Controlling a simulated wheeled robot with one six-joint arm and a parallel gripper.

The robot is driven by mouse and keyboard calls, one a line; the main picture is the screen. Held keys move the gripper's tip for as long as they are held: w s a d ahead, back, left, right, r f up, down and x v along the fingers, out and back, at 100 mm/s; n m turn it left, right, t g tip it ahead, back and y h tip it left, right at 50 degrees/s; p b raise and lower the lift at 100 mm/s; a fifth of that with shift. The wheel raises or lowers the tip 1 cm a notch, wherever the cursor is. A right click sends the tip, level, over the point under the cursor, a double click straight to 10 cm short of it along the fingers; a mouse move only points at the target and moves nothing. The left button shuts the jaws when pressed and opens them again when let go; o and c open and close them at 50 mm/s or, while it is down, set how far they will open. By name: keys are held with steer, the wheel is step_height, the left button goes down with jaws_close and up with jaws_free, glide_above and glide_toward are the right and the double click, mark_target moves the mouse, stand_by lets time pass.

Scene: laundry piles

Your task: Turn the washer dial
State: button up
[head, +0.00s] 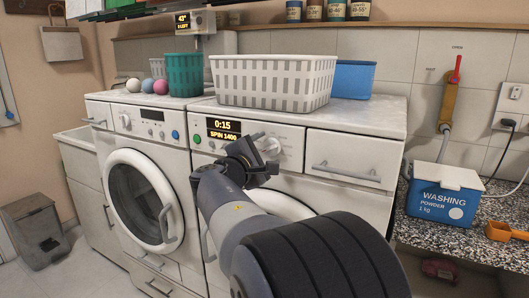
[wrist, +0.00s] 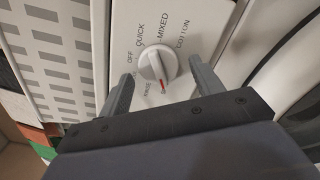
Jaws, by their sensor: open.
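The washer dial (wrist: 152,62) is a round white knob with a raised grip and a red pointer mark. Around it are labels including OFF, QUICK, MIXED, COTTON and RINSE. The red mark points down in the wrist view, toward a partly hidden label starting with S. My gripper (wrist: 161,70) is open, with one finger on each side of the dial and visible gaps to it. In the head view my gripper (head: 264,153) is at the right-hand washer's front and partly covers the dial (head: 270,146). The washer display (head: 223,130) reads 0:15, SPIN 1400.
A white basket (head: 272,82) stands on the right-hand washer (head: 390,115), with a blue bin (head: 353,79) behind. A green basket (head: 184,75) stands on the left-hand washer (head: 92,107). A washing powder box (head: 443,195) sits on the speckled counter at right.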

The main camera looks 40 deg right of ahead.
steer(key=v, duration=1)
steer(key=shift+a, duration=0.4)
steer(key=shift+d, duration=0.15)
steer(key=x, duration=1)
steer(key=shift+d, duration=0.3)
